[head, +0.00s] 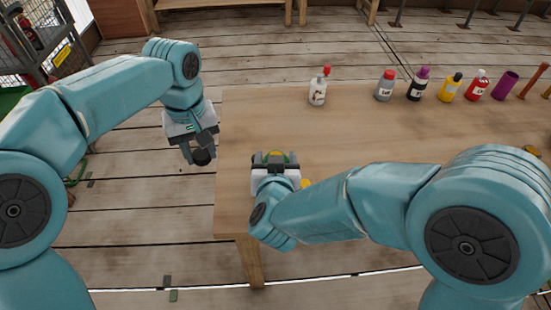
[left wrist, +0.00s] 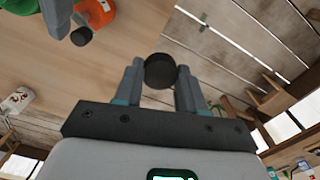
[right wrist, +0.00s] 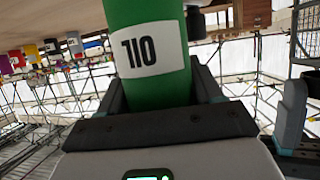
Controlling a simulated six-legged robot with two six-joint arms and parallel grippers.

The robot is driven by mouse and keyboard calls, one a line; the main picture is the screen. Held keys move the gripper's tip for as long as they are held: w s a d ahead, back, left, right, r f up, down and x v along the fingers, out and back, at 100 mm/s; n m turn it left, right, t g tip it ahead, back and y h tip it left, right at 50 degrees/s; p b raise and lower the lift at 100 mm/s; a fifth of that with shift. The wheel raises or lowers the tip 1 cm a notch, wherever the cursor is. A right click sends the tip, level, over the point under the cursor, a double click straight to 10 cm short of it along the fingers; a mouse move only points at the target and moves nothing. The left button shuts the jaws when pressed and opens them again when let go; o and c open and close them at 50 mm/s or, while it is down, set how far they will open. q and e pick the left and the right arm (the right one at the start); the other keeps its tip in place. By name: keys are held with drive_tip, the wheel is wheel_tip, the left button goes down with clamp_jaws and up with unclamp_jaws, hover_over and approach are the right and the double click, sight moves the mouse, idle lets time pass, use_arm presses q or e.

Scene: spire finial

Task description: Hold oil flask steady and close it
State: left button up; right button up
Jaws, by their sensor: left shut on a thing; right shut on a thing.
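The oil flask is a green cylinder with a white label, seen large in the right wrist view (right wrist: 150,88). The label reads upside down there. My right gripper (head: 275,160) is shut around the flask, near the table's left end; the arm and gripper hide most of it in the head view. My left gripper (head: 198,157) is shut on a round black cap (left wrist: 160,71), which also shows in the head view (head: 203,157). The cap is held in the air just off the table's left edge, to the left of the flask and apart from it.
The wooden table (head: 350,125) is bare in the middle. A white bottle with a red cap (head: 318,92) stands at the back. A grey bottle (head: 384,87), a yellow bottle (head: 450,90), a red bottle (head: 477,88) and a purple cup (head: 505,86) stand further right.

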use_arm(q)
drive_tip(key=d+r, duration=0.6)
drive_tip(key=d, duration=0.3)
wheel_tip(320, 180, up, 2)
drive_tip(key=m, duration=0.2)
hover_over(276, 152)
drive_tip(key=s, duration=0.1)
drive_tip(key=shift+a, duration=0.25)
drive_tip(key=shift+s+d+r, duration=0.1)
drive_tip(key=shift+s+d, duration=0.05)
drive_tip(key=shift+s, duration=0.05)
drive_tip(key=shift+w, duration=0.1)
drive_tip(key=shift+f, duration=2.05)
